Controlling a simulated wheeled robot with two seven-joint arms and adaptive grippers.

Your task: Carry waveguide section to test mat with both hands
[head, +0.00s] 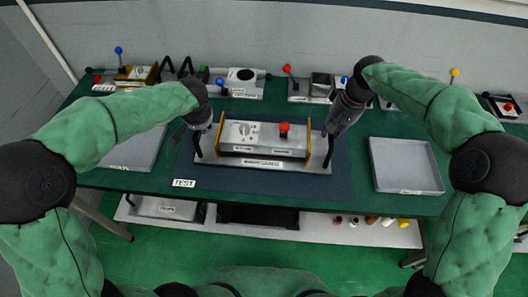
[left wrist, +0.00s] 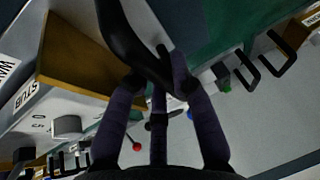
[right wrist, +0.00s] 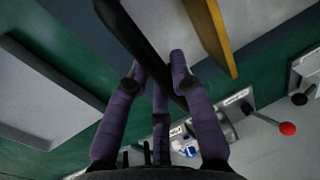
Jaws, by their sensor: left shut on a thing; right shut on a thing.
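The waveguide section (head: 254,142) is a grey box with a dial, a red knob and brass end plates on a pale base plate. It is over the dark blue test mat (head: 225,183), which has a TEST label at its front left. I cannot tell whether the base touches the mat. My left gripper (head: 199,138) is shut on the black handle at the left end. My right gripper (head: 330,135) is shut on the black handle at the right end. Each wrist view shows a black handle between purple fingers, in the left one (left wrist: 135,45) and the right one (right wrist: 130,35).
A grey tray (head: 405,165) lies right of the mat, and another tray (head: 135,152) lies left of it, partly under my left arm. Devices with coloured-ball levers, including a meter box (head: 241,84), line the back of the green table. A low shelf (head: 345,233) holds small parts.

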